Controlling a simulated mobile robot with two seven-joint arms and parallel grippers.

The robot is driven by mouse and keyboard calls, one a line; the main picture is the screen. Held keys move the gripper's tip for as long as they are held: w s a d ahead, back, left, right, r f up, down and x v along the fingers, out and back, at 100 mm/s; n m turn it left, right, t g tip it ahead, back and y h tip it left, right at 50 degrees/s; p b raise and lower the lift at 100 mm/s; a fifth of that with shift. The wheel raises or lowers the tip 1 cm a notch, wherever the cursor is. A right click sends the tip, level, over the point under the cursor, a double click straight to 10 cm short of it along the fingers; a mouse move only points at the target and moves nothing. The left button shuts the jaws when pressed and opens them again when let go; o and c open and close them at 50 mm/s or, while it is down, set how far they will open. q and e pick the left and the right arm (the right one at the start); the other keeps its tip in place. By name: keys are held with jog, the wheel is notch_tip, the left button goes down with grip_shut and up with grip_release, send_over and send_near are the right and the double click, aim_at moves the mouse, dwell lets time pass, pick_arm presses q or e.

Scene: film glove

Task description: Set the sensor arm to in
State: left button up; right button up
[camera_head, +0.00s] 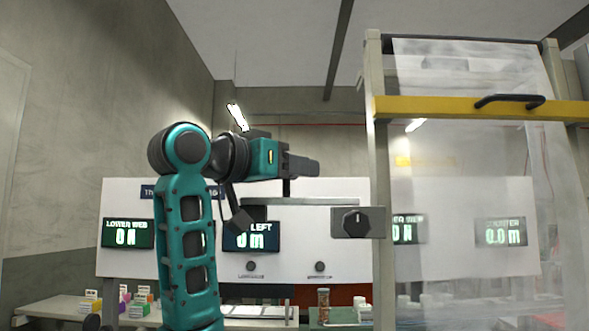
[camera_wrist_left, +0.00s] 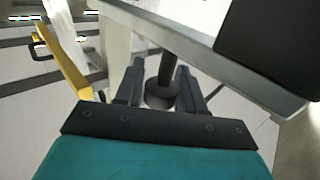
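The sensor arm appears to be a thin grey horizontal bar (camera_head: 318,201), with a grey box (camera_head: 372,223) carrying a dark round knob at its right end. A short dark post (camera_head: 287,188) stands up from the bar, under my left gripper. My left gripper (camera_head: 312,167) comes in from the left above the bar. In the left wrist view the fingers (camera_wrist_left: 161,72) are apart, with the dark post (camera_wrist_left: 166,65) and its round base (camera_wrist_left: 160,96) between them. Gaps show beside the post. The grey bar (camera_wrist_left: 215,55) crosses beyond the fingers. My right gripper is not in view.
A tall frame with a yellow crossbar (camera_head: 440,107), black handle (camera_head: 510,100) and clear film (camera_head: 470,65) stands at the right. A bench (camera_head: 60,308) with small coloured boxes is at lower left.

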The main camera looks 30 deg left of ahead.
pick_arm(q)
grip_shut()
jog(key=shift+r, duration=0.1)
